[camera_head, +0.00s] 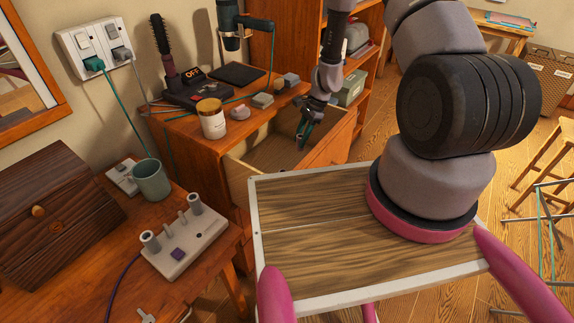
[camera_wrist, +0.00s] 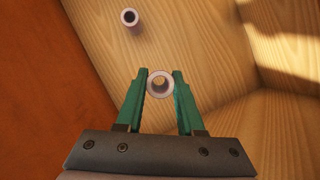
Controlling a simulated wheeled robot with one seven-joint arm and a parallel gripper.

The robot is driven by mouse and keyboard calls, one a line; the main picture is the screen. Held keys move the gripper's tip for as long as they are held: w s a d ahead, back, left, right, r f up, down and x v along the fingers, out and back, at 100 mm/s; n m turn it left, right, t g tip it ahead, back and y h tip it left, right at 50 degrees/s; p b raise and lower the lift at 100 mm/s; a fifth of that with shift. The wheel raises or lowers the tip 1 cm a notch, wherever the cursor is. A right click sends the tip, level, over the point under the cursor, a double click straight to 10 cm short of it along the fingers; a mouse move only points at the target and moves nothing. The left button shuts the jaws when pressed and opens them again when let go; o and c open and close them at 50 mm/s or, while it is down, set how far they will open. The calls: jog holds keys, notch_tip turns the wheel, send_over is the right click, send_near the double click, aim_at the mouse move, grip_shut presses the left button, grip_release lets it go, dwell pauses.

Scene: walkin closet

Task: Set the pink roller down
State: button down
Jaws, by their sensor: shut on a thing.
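My gripper (camera_head: 303,136) reaches down into the open drawer (camera_head: 238,172) of the wooden dresser. In the wrist view its two green fingers (camera_wrist: 160,88) are shut on the pink roller (camera_wrist: 160,75), a pale pinkish tube seen end-on between the fingertips. Wood-grained drawer boards lie beyond it. I cannot tell whether the roller's lower end touches the drawer floor. In the head view the roller is too small or hidden to make out.
Another pale tube (camera_wrist: 130,17) stands in the drawer, apart from the gripper. A jar (camera_head: 212,120), small grey items and a brush stand (camera_head: 191,90) crowd the dresser top. A roller base (camera_head: 185,245) and mug (camera_head: 151,181) stand on the left table.

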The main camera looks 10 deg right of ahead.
notch_tip(320, 180, down, 8)
jog(key=shift+f, duration=0.2)
dwell(0.3)
jog(key=c, duration=0.5)
grip_release()
jog(key=shift+f, duration=0.15)
jog(key=v, duration=1.2)
jog(key=shift+r, duration=0.25)
